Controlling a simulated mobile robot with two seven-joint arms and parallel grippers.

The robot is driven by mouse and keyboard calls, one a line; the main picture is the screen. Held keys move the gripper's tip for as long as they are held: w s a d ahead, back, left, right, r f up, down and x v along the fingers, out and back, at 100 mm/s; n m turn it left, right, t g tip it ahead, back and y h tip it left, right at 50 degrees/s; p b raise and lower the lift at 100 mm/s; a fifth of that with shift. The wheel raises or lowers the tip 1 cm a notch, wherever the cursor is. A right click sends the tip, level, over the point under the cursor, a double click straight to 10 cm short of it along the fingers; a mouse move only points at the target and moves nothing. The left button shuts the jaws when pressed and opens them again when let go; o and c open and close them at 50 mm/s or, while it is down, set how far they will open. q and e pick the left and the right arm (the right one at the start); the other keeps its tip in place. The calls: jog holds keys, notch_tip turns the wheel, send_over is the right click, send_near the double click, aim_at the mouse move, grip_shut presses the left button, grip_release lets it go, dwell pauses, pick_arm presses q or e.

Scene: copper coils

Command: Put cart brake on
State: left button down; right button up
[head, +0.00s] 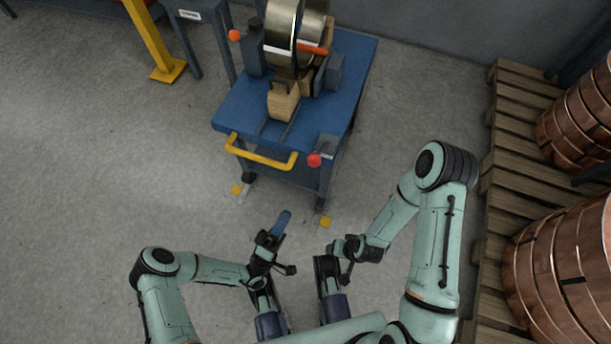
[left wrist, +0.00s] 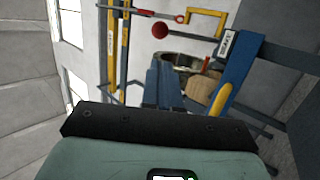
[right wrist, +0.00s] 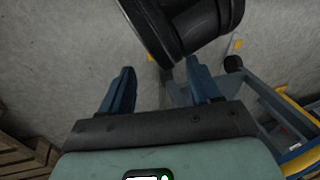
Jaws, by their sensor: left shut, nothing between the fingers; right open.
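The cart (head: 226,112) has a blue top, a yellow handle (head: 262,158) and a red knob (head: 314,160) at its near right corner. Small yellow pedals show by the near wheels, one at the left (head: 237,190) and one at the right (head: 325,221). My left gripper (head: 284,217) is shut and empty, just short of the cart's near side; its blue fingers are together in the left wrist view (left wrist: 165,85). My right gripper (right wrist: 160,88) is open and empty, with a black arm link in front of it; its fingers are unclear in the head view.
The cart carries a shiny metal coil (head: 281,35) braced by a wooden block (head: 283,101). A wooden pallet (head: 500,150) with copper coils (head: 560,265) stands at the right. A yellow post (head: 150,40) stands at the back left. The floor left of the cart is clear.

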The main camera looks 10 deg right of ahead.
pick_arm(q)
jog(key=b+x, duration=0.1)
jog(key=x, duration=1.3)
jog(key=shift+b, duration=0.35)
pick_arm(e)
jog(key=shift+w+d+f+t+h, duration=0.2)
jog(key=shift+w+d+f, duration=0.2)
jog(key=shift+w, duration=0.2)
jog(key=shift+w+d+f+t+h, duration=0.1)
jog(key=shift+w+d+f+t, duration=0.15)
jog(key=shift+w+f, duration=0.3)
jog(key=shift+r, duration=0.1)
